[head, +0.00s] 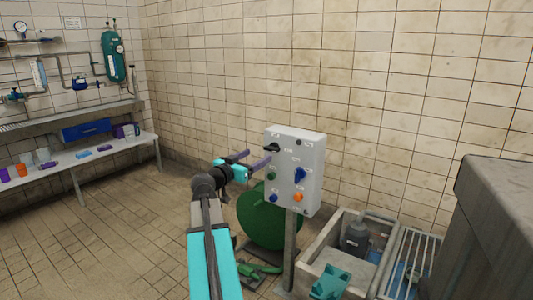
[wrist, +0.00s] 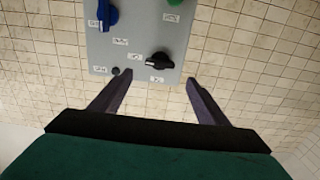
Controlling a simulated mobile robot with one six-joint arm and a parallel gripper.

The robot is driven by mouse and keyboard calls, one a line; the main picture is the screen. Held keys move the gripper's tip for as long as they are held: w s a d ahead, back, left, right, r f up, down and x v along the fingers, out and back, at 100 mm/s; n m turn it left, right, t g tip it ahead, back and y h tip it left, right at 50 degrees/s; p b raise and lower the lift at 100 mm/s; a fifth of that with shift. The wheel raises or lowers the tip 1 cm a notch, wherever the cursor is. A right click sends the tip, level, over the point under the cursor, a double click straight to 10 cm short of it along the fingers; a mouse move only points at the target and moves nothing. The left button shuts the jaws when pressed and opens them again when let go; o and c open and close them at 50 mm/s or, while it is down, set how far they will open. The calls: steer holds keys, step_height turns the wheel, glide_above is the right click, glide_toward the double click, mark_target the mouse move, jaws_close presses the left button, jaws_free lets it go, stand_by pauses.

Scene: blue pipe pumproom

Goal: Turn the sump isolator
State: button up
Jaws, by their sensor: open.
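A light grey control panel (head: 297,170) stands on a post; its labels are too small to read, so I cannot tell which control is the sump isolator. A black rotary knob (head: 271,148) is at its upper left, and a blue rotary knob (head: 300,175) is at its right. In the wrist view the black knob (wrist: 158,60) and blue knob (wrist: 107,14) appear upside down. My gripper (head: 259,156) is open and empty, just left of the panel. In the wrist view its fingertips (wrist: 158,78) lie either side of and below the black knob, apart from it.
A green button (head: 271,175), a blue button (head: 273,198) and an orange button (head: 298,197) are on the panel. A large green round body (head: 262,222) stands behind the post. A concrete sump (head: 320,262) and a grating (head: 408,262) lie at right. Floor at left is clear.

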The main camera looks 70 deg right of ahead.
mark_target(269, 149)
steer(key=shift+b+x, duration=0.45)
steer(key=shift+x, duration=3.6)
